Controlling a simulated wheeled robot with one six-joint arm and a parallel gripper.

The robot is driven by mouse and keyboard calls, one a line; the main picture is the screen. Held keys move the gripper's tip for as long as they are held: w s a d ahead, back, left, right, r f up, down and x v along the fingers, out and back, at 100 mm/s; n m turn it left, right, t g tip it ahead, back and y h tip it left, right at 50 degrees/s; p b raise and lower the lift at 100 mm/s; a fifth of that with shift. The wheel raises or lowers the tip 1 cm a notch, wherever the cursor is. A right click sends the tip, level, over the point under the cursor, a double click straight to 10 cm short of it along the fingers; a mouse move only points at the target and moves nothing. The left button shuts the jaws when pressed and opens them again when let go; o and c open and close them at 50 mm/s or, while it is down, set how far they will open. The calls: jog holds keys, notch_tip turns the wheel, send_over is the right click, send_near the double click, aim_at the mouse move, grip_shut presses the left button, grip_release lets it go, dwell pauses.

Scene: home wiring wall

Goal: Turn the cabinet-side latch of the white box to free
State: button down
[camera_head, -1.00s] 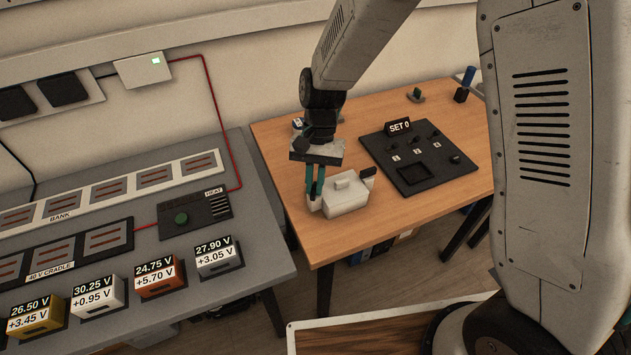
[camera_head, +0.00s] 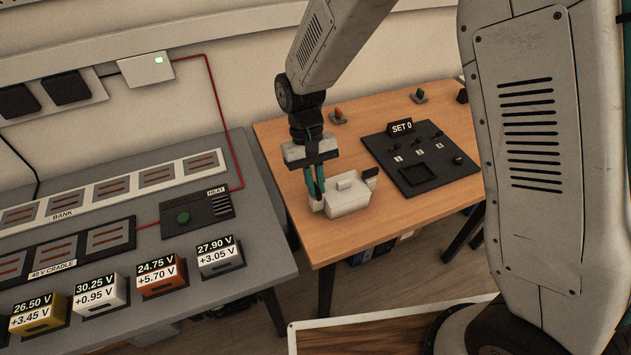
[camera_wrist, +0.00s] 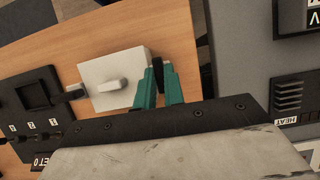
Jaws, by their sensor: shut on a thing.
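The white box (camera_head: 348,197) stands on the wooden table, with a raised white handle on its lid. It also shows in the wrist view (camera_wrist: 106,71). My gripper (camera_head: 317,204) points down at the box's left, cabinet-facing side. In the wrist view, my teal fingers (camera_wrist: 158,74) are shut on a small dark latch (camera_wrist: 157,65) at the box's side. Its turn angle is hard to tell because the fingers cover much of it. The opposite dark latch (camera_head: 370,172) sticks out on the box's right side, also seen in the wrist view (camera_wrist: 75,91).
A black panel (camera_head: 418,182) marked SET 0 lies right of the box. The grey bench (camera_head: 262,262) with several labelled battery blocks stands to the left, with a gap before the wooden table (camera_head: 345,240). Small coloured parts stand at the table's back.

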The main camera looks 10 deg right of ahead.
dwell(0.3)
jog(key=c, duration=1.5)
grip_release()
jog(key=v, duration=0.7)
jog(key=shift+w+r, duration=0.1)
jog(key=shift+r, duration=0.25)
